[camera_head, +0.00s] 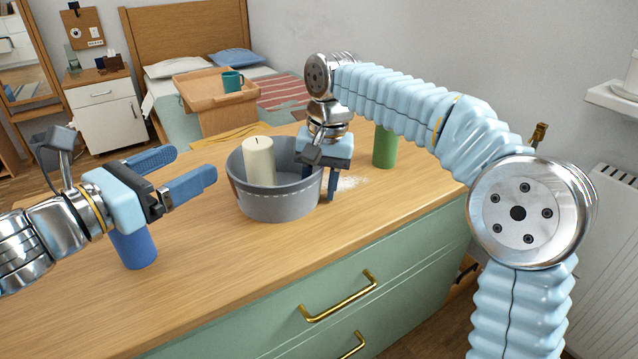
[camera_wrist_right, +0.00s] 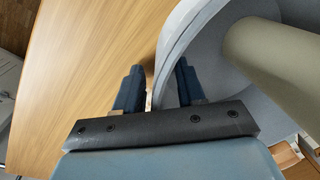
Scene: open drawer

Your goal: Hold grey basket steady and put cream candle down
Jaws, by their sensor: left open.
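The cream candle (camera_head: 259,160) stands upright inside the grey basket (camera_head: 272,204) on the wooden top. My left gripper (camera_head: 196,168) is open and empty, left of the basket and apart from it, pointing towards it. My right gripper (camera_head: 322,185) is at the basket's right rim, one finger inside and one outside, shut on the wall. In the right wrist view, the basket rim (camera_wrist_right: 172,52) runs between the fingers of the right gripper (camera_wrist_right: 158,88). The candle (camera_wrist_right: 275,62) also shows there, apart from the fingers. Its base is hidden by the basket wall.
A blue cylinder (camera_head: 135,249) stands below my left gripper. A green cylinder (camera_head: 384,148) stands behind my right gripper. The wooden top (camera_head: 205,275) is clear in front of the basket. Closed green drawers with a brass handle (camera_head: 338,296) are below. A bed with a box is behind.

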